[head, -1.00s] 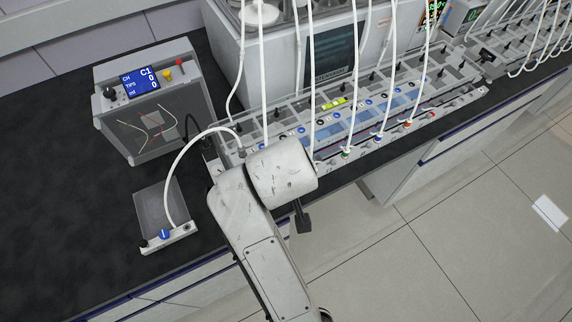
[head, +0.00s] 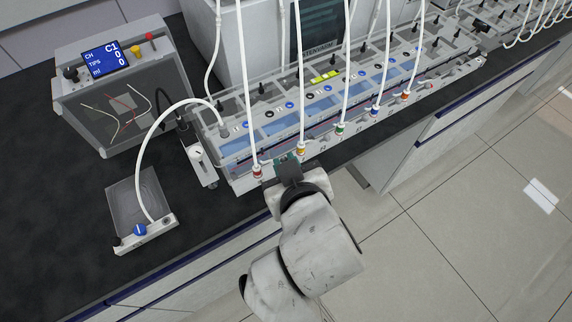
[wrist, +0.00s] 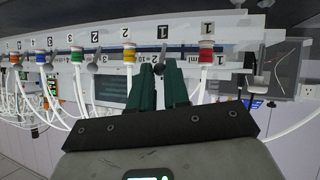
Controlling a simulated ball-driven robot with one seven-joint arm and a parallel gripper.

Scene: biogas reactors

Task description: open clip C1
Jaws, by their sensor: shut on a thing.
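Clip C1 (wrist: 159,67) is a small grey lever on the front rail, under the dark label 1 in the wrist view. It sits between the red-ringed fitting (wrist: 207,52) and the yellow-ringed fitting (wrist: 128,55). My gripper (wrist: 160,75) has its two green fingers shut on the lever, one on each side. In the head view my gripper (head: 284,168) is at the front edge of the rack, between the red and yellow fittings. The clip itself is hidden there. The lever's exact angle cannot be told.
White tubes rise from several coloured fittings along the rack (head: 220,152), close to my gripper. A clear tray with a blue knob (head: 140,230) lies at the left. The floor in front is free.

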